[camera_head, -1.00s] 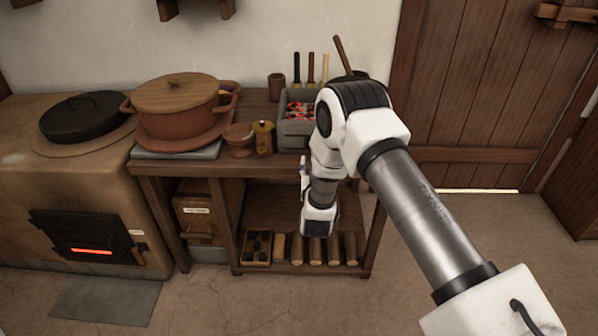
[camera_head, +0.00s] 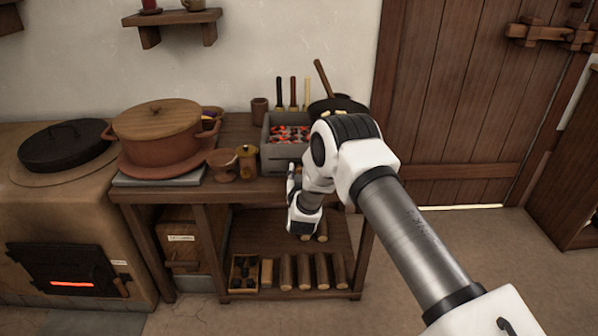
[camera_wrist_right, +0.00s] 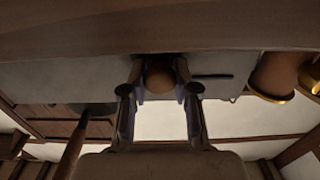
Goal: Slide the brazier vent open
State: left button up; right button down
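The brazier (camera_head: 292,160) is a grey box with glowing coals on the table; its grey front also shows in the right wrist view (camera_wrist_right: 60,78). A round wooden knob (camera_wrist_right: 159,76) sits on that front, with a dark slot (camera_wrist_right: 212,76) to its right in that view. My right gripper (camera_wrist_right: 160,88) has its fingers on both sides of the knob, its pads appearing to touch it. In the head view my right gripper (camera_head: 291,184) is small and partly hidden by its wrist, below the brazier's front. My left gripper is not in view.
A small cup (camera_head: 222,165) and a brass-coloured pot (camera_head: 247,162) stand left of the brazier, near a large lidded pot (camera_head: 158,130). Logs (camera_head: 305,272) lie on the lower shelf. Floor at right is free.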

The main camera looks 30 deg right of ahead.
aim_at(280, 165)
jog(key=w+a, duration=0.1)
jog(key=w+a+b, duration=0.1)
jog(key=a, duration=0.2)
jog(key=shift+w+a, duration=0.35)
jog(key=shift+w, duration=0.05)
jog(key=shift+d, duration=0.1)
jog(key=c, duration=0.9)
grip_release()
jog(key=shift+w+a, duration=0.1)
jog(key=shift+a, duration=0.1)
jog(key=v, duration=1.2)
